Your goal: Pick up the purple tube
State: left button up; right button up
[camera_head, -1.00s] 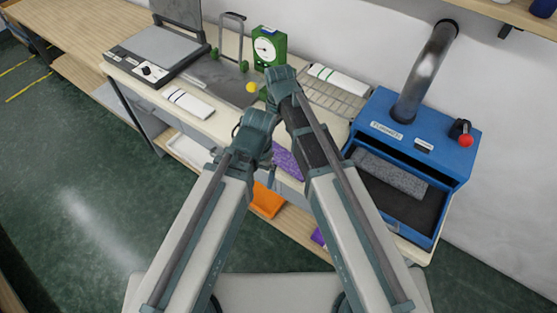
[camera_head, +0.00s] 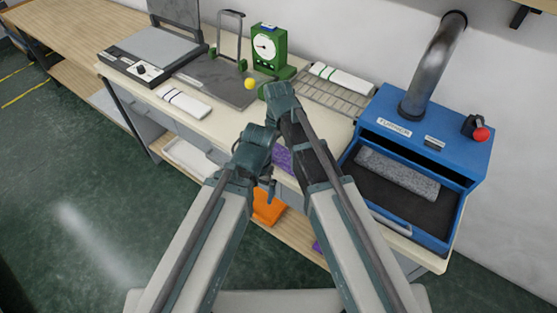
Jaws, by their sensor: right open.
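A purple knitted piece (camera_head: 283,159), likely the purple tube, lies at the bench's front part between my two forearms. My arms cover much of it. A second purple thing (camera_head: 317,247) shows as a sliver lower down, beside my right arm. My right gripper (camera_head: 281,99) is open above the bench, beyond the purple piece; its fingers are mostly hidden by its own wrist. The left arm's end (camera_head: 257,146) is just left of the purple piece, and its jaws cannot be made out.
A blue "TURNER" box (camera_head: 395,126) with a grey piece inside stands at right. A green dial scale (camera_head: 269,50), a wire rack (camera_head: 335,97), white folded pieces (camera_head: 184,102) and a flat press (camera_head: 155,60) are on the bench. An orange piece (camera_head: 268,205) lies below.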

aim_at(278, 153)
jog(key=shift+f, duration=0.4)
pick_arm(q)
jog(key=shift+f, duration=0.3)
pick_arm(e)
jog(key=shift+r, duration=0.1)
jog(key=c, duration=1.1)
jog(key=shift+o, duration=0.2)
pick_arm(q)
notch_tip(278, 153, up, 10)
jog(key=p, duration=1)
pick_arm(e)
notch_tip(278, 153, up, 10)
